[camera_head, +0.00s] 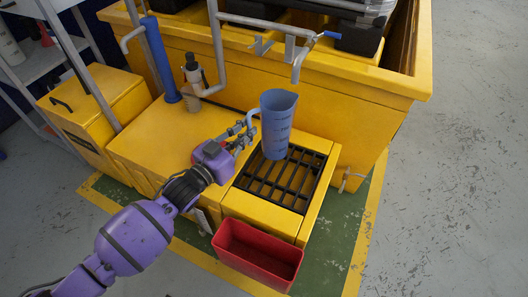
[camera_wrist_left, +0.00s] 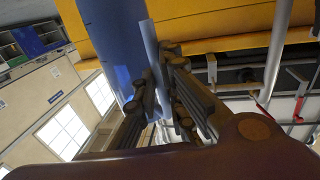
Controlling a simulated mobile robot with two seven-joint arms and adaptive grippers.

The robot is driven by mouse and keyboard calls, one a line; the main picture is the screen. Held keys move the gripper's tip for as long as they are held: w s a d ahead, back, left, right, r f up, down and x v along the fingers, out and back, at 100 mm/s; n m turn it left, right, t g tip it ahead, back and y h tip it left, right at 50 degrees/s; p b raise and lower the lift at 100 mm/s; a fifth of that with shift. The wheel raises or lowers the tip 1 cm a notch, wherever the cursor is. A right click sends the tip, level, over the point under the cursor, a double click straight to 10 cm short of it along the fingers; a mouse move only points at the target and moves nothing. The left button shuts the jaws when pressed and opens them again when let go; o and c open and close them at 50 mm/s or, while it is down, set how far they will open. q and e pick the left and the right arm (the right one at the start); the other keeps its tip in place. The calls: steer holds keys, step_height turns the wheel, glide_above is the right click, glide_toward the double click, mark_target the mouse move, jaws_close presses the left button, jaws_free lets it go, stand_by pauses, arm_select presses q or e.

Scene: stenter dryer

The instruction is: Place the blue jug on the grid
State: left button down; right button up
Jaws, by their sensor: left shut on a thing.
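The blue jug (camera_head: 277,124) is upright at the black grid (camera_head: 262,193) set in the yellow housing in the head view. I cannot tell whether its base touches the bars. My left gripper (camera_head: 243,132) is to the left of the jug, with its fingers shut on the handle. In the left wrist view the jug (camera_wrist_left: 112,40) fills the upper left, and the fingers of my left gripper (camera_wrist_left: 160,90) close around its pale handle strip. My right gripper is not in view.
A red bin (camera_head: 257,258) is in front of the grid. A curved grey pipe (camera_head: 298,62) with a blue-handled tap hangs above and behind the jug. A brown bottle (camera_head: 193,84) and a blue cylinder (camera_head: 162,60) stand at the back left. Much of the grid is bare.

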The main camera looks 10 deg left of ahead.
arm_select(q)
steer(key=w+d+f+b, duration=0.2)
steer(key=d+f+b, duration=0.1)
steer(key=f, duration=0.5)
steer(key=shift+d+f, duration=0.35)
steer(key=shift+d, duration=0.2)
steer(key=shift+f, duration=0.2)
steer(key=c, duration=1.8)
jaws_free()
steer(key=shift+c, duration=0.2)
steer(key=shift+r, duration=0.1)
